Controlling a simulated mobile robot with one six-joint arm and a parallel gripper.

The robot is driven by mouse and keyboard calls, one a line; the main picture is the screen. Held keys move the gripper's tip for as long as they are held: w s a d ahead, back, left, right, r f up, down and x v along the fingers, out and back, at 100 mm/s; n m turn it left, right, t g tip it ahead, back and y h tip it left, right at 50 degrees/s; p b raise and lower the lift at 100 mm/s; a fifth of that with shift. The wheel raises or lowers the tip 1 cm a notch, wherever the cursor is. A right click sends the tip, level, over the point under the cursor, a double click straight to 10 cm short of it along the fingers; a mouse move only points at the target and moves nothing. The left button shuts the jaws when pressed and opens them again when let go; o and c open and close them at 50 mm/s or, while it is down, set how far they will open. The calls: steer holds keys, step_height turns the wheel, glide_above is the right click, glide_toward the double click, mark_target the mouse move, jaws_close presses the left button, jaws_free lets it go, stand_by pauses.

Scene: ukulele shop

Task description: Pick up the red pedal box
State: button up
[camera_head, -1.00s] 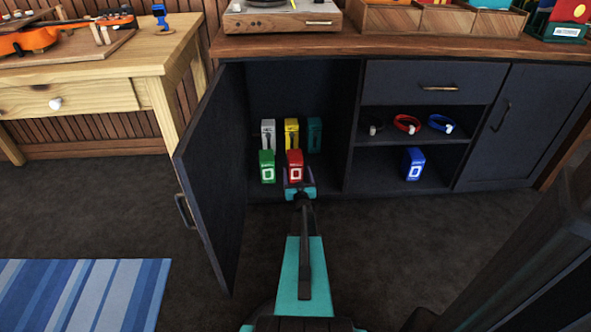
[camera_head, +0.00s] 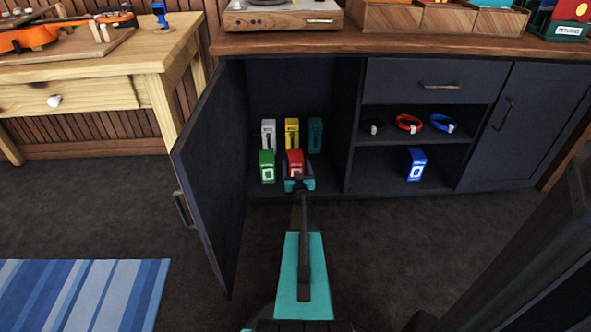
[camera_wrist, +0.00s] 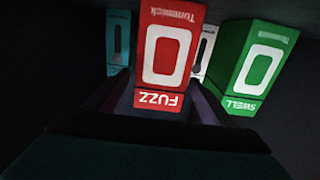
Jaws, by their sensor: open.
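The red pedal box (camera_head: 295,158) stands upright in the front row inside the open cabinet. In the wrist view the red box (camera_wrist: 168,55) appears upside down, with "FUZZ" lettering and a white square outline. My gripper (camera_head: 298,180) is low in front of it and hides its lower part in the head view. In the wrist view the dark fingers of my gripper (camera_wrist: 160,103) show at both sides of the red box, open. I cannot tell whether they touch it.
A green box (camera_head: 267,166) stands close at the left of the red one. White (camera_head: 268,133), yellow (camera_head: 292,132) and teal (camera_head: 315,134) boxes stand behind. The open cabinet door (camera_head: 212,180) is at the left. A blue box (camera_head: 415,164) sits in the bay at right.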

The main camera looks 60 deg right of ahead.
steer(key=shift+b+x, duration=0.65)
steer(key=shift+x, duration=1.2)
steer(key=c, duration=1.5)
steer(key=shift+r, duration=0.15)
